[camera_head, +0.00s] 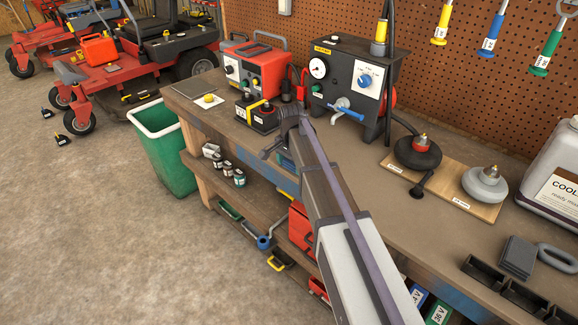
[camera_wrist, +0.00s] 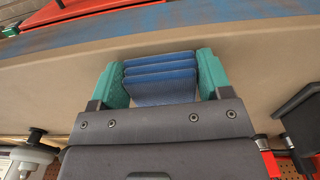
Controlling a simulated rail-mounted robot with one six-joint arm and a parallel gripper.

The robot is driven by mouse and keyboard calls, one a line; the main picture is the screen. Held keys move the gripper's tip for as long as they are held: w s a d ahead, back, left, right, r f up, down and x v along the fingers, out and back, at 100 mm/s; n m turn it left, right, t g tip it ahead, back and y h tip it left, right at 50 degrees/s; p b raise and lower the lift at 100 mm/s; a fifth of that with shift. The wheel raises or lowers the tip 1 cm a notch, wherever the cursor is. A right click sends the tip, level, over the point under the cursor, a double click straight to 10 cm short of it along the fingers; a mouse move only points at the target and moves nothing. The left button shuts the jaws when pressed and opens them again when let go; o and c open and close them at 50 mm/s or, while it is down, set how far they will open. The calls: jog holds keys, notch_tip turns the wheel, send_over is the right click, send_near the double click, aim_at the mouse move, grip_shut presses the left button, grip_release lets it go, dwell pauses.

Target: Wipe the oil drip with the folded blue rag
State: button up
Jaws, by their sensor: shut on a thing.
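The folded blue rag (camera_wrist: 160,80) shows in the wrist view as a stack of several layers. My gripper (camera_wrist: 160,76) is shut on it, with one teal finger against each side. The rag is over the tan bench top near its blue-painted front edge. I cannot tell whether it touches the bench. In the head view my arm reaches over the front of the workbench (camera_head: 440,215), and its end hides most of the gripper and the rag. No oil drip can be made out in either view; the bench behind and under my arm is hidden.
A black gauge box (camera_head: 345,80), a red charger (camera_head: 255,68) and a battery (camera_head: 255,113) stand behind my arm. Right of it are a wooden board (camera_head: 450,190) and a white coolant jug (camera_head: 555,170). A green bin (camera_head: 165,150) stands left of the bench.

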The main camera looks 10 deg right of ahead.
jog(key=shift+w+d, duration=0.75)
jog(key=shift+d, duration=0.4)
jog(key=shift+w+d, duration=0.75)
jog(key=shift+d, duration=0.4)
jog(key=shift+w+d, duration=0.75)
jog(key=shift+d, duration=0.4)
jog(key=shift+f, duration=0.15)
jog(key=shift+s, duration=0.1)
jog(key=shift+s+a, duration=0.4)
jog(key=shift+a, duration=0.2)
jog(key=shift+s+a, duration=0.35)
jog(key=shift+a, duration=0.25)
jog(key=shift+s+a, duration=0.5)
jog(key=shift+a, duration=0.25)
jog(key=shift+s+a, duration=0.5)
jog(key=shift+a, duration=0.2)
jog(key=shift+s+a, duration=0.45)
jog(key=shift+a, duration=0.3)
jog(key=shift+s+a, duration=0.4)
jog(key=shift+a, duration=0.35)
notch_tip(320, 180, up, 6)
jog(key=p, duration=0.6)
jog(key=shift+d, duration=0.1)
